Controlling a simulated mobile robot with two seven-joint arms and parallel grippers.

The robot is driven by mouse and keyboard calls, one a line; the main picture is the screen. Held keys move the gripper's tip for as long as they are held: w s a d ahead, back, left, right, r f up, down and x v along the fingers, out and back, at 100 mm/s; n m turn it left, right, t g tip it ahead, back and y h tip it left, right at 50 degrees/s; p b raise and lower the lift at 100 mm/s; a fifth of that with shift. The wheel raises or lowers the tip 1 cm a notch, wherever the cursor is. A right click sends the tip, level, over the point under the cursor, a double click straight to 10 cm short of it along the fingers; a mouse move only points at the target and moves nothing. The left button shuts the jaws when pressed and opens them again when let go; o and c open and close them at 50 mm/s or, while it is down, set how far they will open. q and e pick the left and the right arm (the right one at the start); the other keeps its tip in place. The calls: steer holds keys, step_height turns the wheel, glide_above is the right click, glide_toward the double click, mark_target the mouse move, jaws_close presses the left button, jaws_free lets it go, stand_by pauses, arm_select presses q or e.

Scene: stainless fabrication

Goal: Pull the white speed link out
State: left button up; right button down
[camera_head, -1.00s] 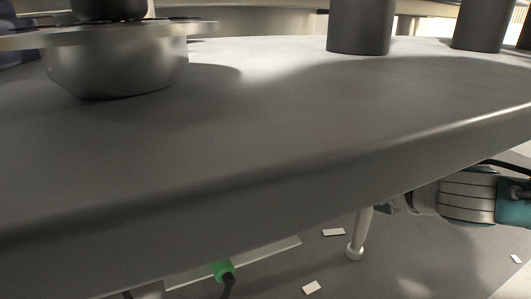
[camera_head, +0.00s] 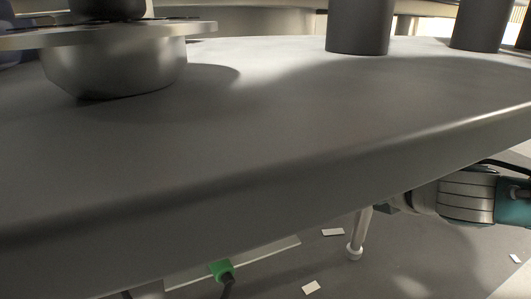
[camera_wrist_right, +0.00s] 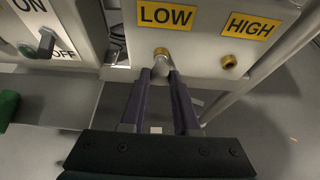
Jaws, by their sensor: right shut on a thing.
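In the right wrist view, my right gripper (camera_wrist_right: 165,72) is shut on the white speed link (camera_wrist_right: 161,68), a small pale piece between the fingertips. The link sits right at the brass-ringed socket under the yellow LOW label (camera_wrist_right: 166,15). The fingers hide most of the link, and I cannot tell how far it is in the socket. The brass-ringed socket under the yellow HIGH label (camera_wrist_right: 250,26) looks empty. In the head view my right arm reaches under the table at the right, and the table hides the gripper. My left gripper is not in view.
A stainless table (camera_head: 270,120) with a metal bowl (camera_head: 115,68) and dark cylinders (camera_head: 358,25) fills the head view. Its front edge is above my right arm. An ON/OFF switch (camera_wrist_right: 46,42) and a green part (camera_wrist_right: 8,106) are at the left in the wrist view.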

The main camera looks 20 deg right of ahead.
stand_by(0.4)
steer(key=shift+s+d+p, duration=0.1)
steer(key=shift+s+p, duration=0.25)
steer(key=shift+s, duration=0.8)
steer(key=shift+s, duration=0.1)
steer(key=s+p, duration=0.1)
steer(key=s, duration=0.3)
steer(key=shift+d, duration=0.15)
steer(key=shift+w, duration=0.1)
